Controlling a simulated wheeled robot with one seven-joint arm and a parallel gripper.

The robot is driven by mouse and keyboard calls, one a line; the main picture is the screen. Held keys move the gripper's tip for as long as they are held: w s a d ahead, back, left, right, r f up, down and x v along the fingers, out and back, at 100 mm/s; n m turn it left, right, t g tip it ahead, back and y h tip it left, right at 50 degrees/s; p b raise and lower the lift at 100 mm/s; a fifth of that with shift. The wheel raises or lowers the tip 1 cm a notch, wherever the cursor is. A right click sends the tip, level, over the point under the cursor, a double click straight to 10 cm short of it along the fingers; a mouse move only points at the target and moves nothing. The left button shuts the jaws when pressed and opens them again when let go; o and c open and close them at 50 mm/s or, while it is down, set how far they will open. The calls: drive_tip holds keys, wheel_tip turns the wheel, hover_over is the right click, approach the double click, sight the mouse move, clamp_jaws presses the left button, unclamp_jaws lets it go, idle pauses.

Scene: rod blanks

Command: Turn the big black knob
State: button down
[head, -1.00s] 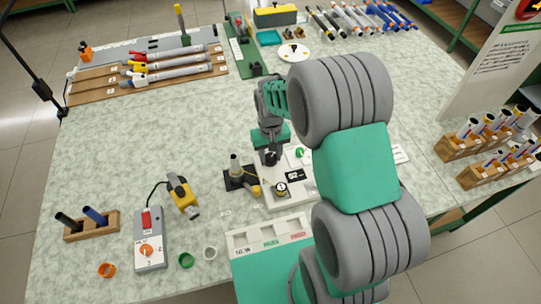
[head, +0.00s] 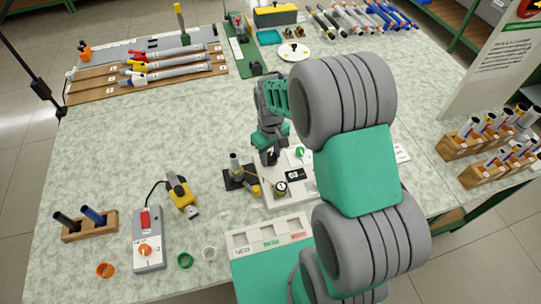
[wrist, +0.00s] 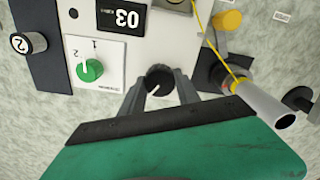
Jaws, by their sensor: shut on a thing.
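The big black knob (wrist: 159,82) sits on the white panel (wrist: 120,50), with a light pointer line on its top. My gripper (wrist: 160,92) has one finger on each side of the knob and is shut on it. In the head view my gripper (head: 268,150) is over the left part of the panel, and my arm hides much of the panel's right side. A smaller green knob (wrist: 90,70) is beside the black one, next to marks 1 and 2. A dark display (wrist: 121,18) reads 03.
A grey cylinder on a dark stand (head: 238,172) is close left of the panel; it also shows beside my gripper in the wrist view (wrist: 270,112). A yellow tool (head: 182,195) and a grey box with an orange dial (head: 149,240) lie further left.

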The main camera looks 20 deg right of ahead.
sight(271, 156)
drive_tip(key=c, duration=0.9)
unclamp_jaws()
wheel_tip(271, 156, up, 8)
drive_tip(key=shift+f+b, duration=0.1)
drive_tip(key=shift+b, duration=0.25)
